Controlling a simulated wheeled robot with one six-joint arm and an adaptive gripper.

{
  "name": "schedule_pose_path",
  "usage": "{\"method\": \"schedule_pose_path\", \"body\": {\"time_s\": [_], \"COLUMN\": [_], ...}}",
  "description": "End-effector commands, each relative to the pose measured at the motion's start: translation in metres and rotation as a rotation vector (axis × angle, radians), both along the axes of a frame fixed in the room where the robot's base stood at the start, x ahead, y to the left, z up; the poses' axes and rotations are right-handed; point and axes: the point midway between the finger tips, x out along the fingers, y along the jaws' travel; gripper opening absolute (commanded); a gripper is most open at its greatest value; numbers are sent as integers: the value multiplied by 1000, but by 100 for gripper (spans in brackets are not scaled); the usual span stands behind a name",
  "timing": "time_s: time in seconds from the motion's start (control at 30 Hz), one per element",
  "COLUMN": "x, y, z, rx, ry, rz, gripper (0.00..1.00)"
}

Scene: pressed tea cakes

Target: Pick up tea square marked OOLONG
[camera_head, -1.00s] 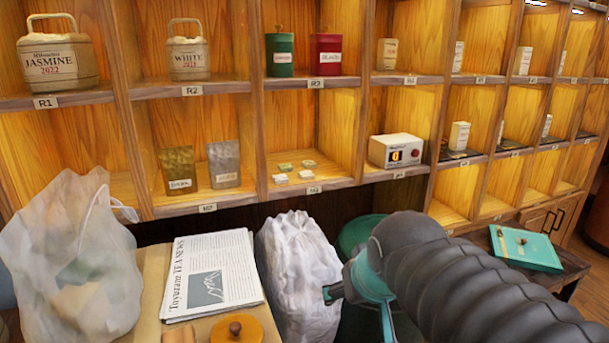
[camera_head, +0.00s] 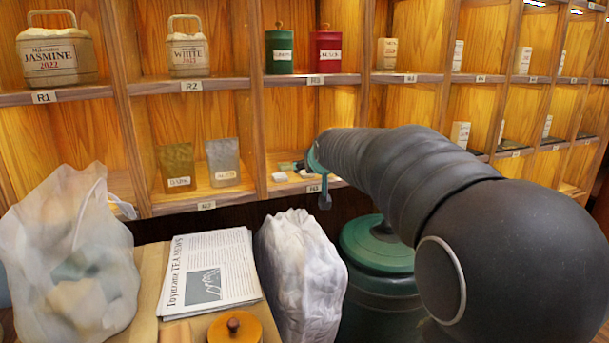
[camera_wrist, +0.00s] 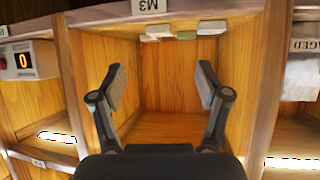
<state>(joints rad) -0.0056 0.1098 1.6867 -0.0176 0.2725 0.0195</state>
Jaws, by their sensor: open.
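Small tea squares sit in the shelf compartment labelled M3. In the head view a white one (camera_head: 280,177) and another pale one (camera_head: 306,173) show beside my gripper (camera_head: 312,178), which partly hides the group. In the wrist view, which is upside down, pale squares (camera_wrist: 158,32) (camera_wrist: 212,28) and a greenish one (camera_wrist: 187,35) show near the top edge. Their markings are too small to read, so I cannot tell which is OOLONG. My gripper (camera_wrist: 161,78) is open and empty, facing into the compartment, with the squares beyond its fingers.
Compartment walls stand on both sides of my gripper. Pouches (camera_head: 178,168) stand left of M3. Below are a newspaper (camera_head: 212,275), a white bag (camera_head: 300,280) and a green canister (camera_head: 378,250).

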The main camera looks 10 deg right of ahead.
Motion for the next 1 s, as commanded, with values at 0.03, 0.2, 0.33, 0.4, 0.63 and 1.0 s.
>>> {"method": "schedule_pose_path", "body": {"time_s": [0.03, 0.2, 0.33, 0.4, 0.63, 1.0], "x": [9, 34, 45, 48, 64, 95], "y": [0, 0, 0, 0, -1, -1], "z": [-6, -18, -25, -26, -33, -49], "rx": [0, 0, 0, 0, 0, 0], "ry": [4, 3, 3, 2, 3, 2], "rz": [0, 0, 0, 0, 0, 0], "gripper": [75, 75, 75, 75, 75, 75]}}
